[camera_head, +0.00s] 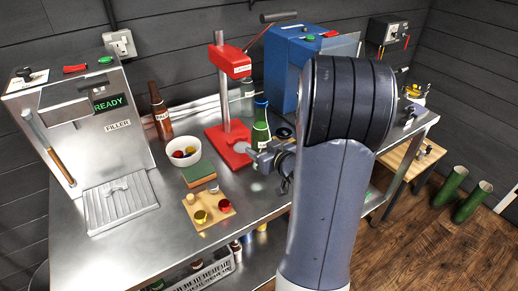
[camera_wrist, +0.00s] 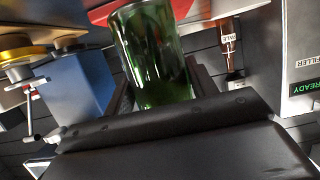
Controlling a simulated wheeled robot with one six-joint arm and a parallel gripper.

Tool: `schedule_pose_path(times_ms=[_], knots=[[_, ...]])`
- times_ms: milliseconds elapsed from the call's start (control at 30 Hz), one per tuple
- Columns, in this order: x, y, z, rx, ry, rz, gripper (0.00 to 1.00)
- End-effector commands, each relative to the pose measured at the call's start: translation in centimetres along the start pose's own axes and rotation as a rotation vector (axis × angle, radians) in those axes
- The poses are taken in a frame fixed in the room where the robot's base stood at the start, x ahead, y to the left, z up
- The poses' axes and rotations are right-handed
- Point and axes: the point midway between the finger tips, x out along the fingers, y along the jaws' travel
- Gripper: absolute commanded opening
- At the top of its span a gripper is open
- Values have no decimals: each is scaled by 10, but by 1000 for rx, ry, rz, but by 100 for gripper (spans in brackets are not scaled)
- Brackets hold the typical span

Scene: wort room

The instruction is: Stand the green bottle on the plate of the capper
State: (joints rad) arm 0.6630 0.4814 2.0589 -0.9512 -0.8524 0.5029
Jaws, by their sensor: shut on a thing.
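The green bottle (camera_head: 261,128) is upright in my gripper (camera_head: 265,156), at the right edge of the red capper (camera_head: 231,68). In the wrist view the green bottle (camera_wrist: 152,58) fills the space between my jaws (camera_wrist: 160,88). The capper's red base (camera_head: 222,148) lies on the steel bench to the left of the bottle, and its column rises behind. A red surface (camera_wrist: 98,12) shows behind the bottle in the wrist view. My gripper hides the bottle's foot, so I cannot tell whether it touches anything.
A brown bottle (camera_head: 160,112), a white bowl (camera_head: 182,151), a green-topped block (camera_head: 199,172) and a wooden board with small cups (camera_head: 211,219) stand left of the capper. The filler (camera_head: 85,125) is at far left. A blue machine (camera_head: 288,66) stands behind my arm.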

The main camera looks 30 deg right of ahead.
Motion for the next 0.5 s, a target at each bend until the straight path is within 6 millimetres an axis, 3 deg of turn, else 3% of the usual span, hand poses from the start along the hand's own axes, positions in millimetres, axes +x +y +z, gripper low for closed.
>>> schedule_pose_path(times_ms=[500], knots=[[49, -1, -13, -1, 3, -2, 33]])
